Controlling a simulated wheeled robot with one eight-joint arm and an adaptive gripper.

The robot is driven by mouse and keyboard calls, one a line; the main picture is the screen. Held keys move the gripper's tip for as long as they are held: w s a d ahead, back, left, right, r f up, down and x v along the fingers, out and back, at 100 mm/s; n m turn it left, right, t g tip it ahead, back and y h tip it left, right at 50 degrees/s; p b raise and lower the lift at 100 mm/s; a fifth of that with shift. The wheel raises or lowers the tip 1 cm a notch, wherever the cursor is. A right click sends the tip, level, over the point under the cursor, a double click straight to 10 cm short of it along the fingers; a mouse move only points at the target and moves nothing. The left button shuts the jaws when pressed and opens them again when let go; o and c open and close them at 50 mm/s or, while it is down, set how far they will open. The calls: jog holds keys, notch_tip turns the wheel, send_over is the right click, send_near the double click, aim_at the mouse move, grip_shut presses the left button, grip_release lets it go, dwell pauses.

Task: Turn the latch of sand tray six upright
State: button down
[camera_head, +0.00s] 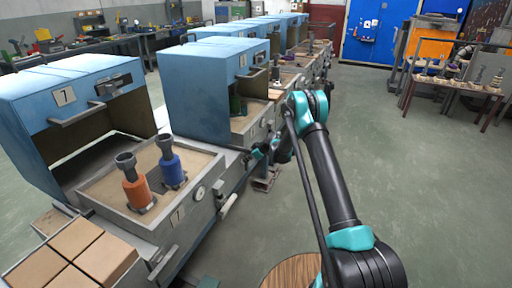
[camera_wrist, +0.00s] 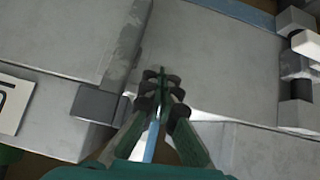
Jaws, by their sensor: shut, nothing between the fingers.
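My gripper (camera_wrist: 162,75) shows in the wrist view with its dark fingertips together and nothing between them. It is over a plain grey metal face (camera_wrist: 215,65). A white number plate (camera_wrist: 12,102) with part of a dark figure is cut off at the left edge; I cannot read it surely. A dark grey block (camera_wrist: 98,104) is left of the fingers. A white and black fitting (camera_wrist: 304,50) between grey blocks is at the right edge; I cannot tell if it is the latch. In the head view my gripper (camera_head: 262,150) is small beside the second tray's front, partly hidden by my arm.
Blue preheat boxes (camera_head: 210,75) stand in a row, with sand trays before them. Free floor (camera_head: 420,180) lies to the right.

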aim_at(246, 153)
jog(key=shift+g, duration=0.3)
notch_tip(246, 153, up, 4)
jog(key=shift+w+d+r, duration=0.1)
jog(key=shift+w+d, duration=0.05)
jog(key=s+d+r+m+h, duration=0.4)
jog(key=s+d+r+m, duration=0.3)
jog(key=s+d+r, duration=1.45)
jog(key=s+d+f+m+h, duration=0.1)
jog(key=s+d+f+m, duration=0.1)
jog(key=s, duration=0.8)
jog(key=s+d+f+m+h, duration=0.1)
jog(key=s+d+m, duration=0.2)
jog(key=s, duration=0.7)
jog(key=s+d+f+m+t+h, duration=0.1)
jog(key=s+d, duration=0.4)
jog(key=s, duration=0.5)
jog(key=shift+d+f+m+h, duration=0.4)
jog(key=shift+f+m+h, duration=0.2)
jog(key=shift+f+m, duration=0.15)
